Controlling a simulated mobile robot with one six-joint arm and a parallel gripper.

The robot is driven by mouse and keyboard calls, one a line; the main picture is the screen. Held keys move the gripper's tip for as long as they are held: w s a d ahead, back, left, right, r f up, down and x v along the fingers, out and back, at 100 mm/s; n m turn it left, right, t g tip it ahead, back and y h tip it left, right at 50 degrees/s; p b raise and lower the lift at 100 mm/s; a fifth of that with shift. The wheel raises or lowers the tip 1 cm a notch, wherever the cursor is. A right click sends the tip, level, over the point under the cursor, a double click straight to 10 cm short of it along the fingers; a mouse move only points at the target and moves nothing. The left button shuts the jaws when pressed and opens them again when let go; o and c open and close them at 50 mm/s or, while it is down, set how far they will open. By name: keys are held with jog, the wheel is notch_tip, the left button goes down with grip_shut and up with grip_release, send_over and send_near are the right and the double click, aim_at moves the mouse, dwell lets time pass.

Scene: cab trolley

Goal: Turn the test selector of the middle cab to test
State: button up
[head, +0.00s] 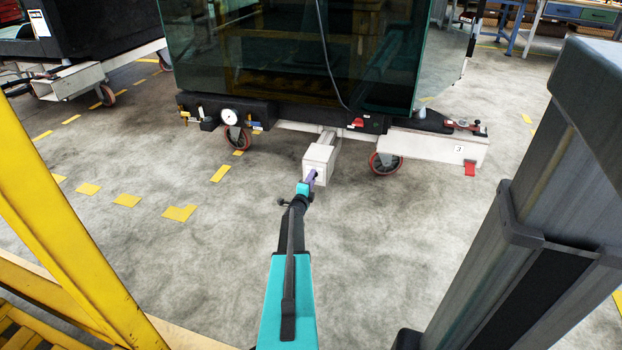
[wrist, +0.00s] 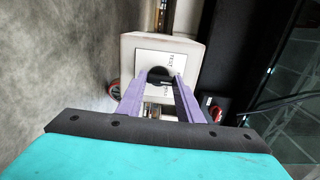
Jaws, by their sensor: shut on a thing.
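The test selector is a black round knob (wrist: 159,75) on a white plate with small lettering. The plate is on the face of a pale box (head: 319,158), which also shows in the wrist view (wrist: 134,42). The box sticks out below the green-glazed cab (head: 290,60) on a trolley. My gripper (head: 310,179) reaches the box face from the front. In the wrist view its two purple fingers (wrist: 160,82) are shut on the knob, one at each side. The fingers partly hide the knob and plate, and I cannot tell which mark it points to.
The trolley has red-rimmed casters (head: 385,163) and a white end beam (head: 440,148) marked 3. Another trolley (head: 75,80) stands at the upper left. A yellow frame (head: 60,210) is close on the left. The concrete floor (head: 170,250) between is clear.

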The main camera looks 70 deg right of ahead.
jog(key=n+p, duration=0.7)
jog(key=n, duration=0.5)
jog(key=shift+d, duration=0.1)
dwell(0.4)
jog(key=o, duration=1)
jog(key=shift+o, duration=0.4)
jog(key=shift+a, duration=0.2)
